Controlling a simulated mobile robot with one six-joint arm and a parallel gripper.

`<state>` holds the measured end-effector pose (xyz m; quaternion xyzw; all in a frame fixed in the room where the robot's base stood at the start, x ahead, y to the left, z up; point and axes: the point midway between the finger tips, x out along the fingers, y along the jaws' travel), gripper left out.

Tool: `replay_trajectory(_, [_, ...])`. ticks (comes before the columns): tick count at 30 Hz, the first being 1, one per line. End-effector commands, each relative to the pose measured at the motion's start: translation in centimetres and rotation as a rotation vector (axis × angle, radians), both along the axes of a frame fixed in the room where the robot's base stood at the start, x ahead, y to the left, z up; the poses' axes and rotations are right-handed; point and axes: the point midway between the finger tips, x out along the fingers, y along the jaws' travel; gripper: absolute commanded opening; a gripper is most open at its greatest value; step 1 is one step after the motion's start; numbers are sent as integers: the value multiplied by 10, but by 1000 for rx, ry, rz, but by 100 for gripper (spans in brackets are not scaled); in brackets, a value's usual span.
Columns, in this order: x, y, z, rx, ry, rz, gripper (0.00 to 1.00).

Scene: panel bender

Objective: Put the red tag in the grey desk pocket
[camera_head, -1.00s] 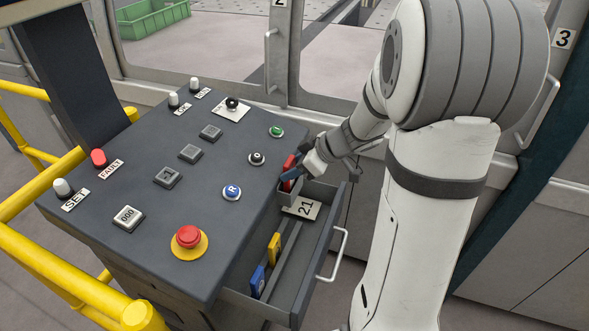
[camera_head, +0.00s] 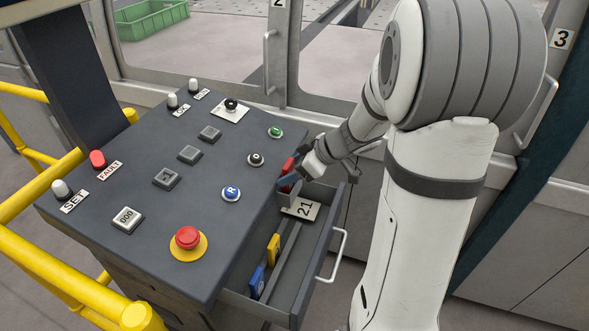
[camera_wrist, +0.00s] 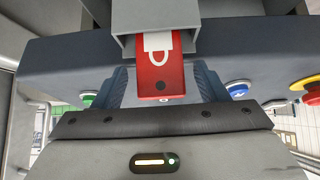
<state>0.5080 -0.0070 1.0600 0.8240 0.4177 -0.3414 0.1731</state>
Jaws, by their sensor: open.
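The red tag (camera_wrist: 160,80), with a white padlock mark, has one end inside the mouth of the grey desk pocket (camera_wrist: 155,14) in the wrist view. Its other end sticks out between my fingers. In the head view the red tag (camera_head: 289,165) shows at the right edge of the desk, partly hidden by my finger; the pocket is mostly hidden there. My gripper (camera_wrist: 168,88) is open, with a blue-grey finger on each side of the tag and gaps visible. It also shows in the head view (camera_head: 291,178).
The desk (camera_head: 190,210) carries several buttons and a red emergency stop (camera_head: 188,238). Yellow rails (camera_head: 60,270) stand at the left.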

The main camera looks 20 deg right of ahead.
Motion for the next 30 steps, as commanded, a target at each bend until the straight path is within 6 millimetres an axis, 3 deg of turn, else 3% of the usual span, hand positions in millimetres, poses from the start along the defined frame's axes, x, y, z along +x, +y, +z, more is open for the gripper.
replay_trajectory(13, [-35,-50,62,-1,-3,-4,67])
replay_trajectory(21, [-48,-66,84,-2,-6,-4,67])
replay_trajectory(26, [-27,-63,102,-37,-132,-76,67])
replay_trajectory(30, [8,-64,139,-115,-347,-270,67])
